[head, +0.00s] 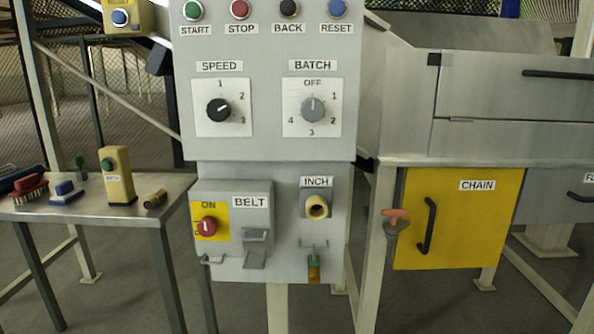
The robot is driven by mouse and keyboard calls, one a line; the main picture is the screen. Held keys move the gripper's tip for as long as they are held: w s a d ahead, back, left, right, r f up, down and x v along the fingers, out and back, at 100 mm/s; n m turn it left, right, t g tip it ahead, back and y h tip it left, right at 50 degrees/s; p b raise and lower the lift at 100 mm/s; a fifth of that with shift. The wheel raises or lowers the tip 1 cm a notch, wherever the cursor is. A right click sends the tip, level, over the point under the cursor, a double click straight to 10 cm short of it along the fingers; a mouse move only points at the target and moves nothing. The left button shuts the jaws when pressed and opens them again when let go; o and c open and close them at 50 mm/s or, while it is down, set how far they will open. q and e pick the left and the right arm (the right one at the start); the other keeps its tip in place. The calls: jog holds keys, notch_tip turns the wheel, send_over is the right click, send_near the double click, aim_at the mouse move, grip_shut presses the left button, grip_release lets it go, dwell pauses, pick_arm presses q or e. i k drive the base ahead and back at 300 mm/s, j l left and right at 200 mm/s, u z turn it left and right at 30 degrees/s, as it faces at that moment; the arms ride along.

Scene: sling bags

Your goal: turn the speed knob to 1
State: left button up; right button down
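The speed knob (219,110) is a round black knob on a white square plate under the SPEED label (219,66), on the grey control panel (265,145). The plate carries the marks 1 at the top, 2 at the upper right and 3 at the lower right. The knob's pale pointer line slants right and slightly up, towards the 2 mark. Neither of my grippers shows in the head view, and nothing covers the knob.
A grey BATCH knob (312,109) sits right of the speed knob. START (193,10), STOP (240,9), BACK and RESET buttons line the top. A side table (90,205) with tools stands left.

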aim_at(218, 110)
jog(key=i+l+u, duration=0.1)
jog(key=u, duration=0.9)
jog(key=l+u, duration=0.4)
jog(key=l, duration=0.15)
jog(key=l+u, duration=0.4)
jog(key=l, duration=0.15)
jog(key=l+u, duration=0.1)
jog(key=l, duration=0.65)
jog(key=k+l+u, duration=0.1)
jog(key=l, duration=0.7)
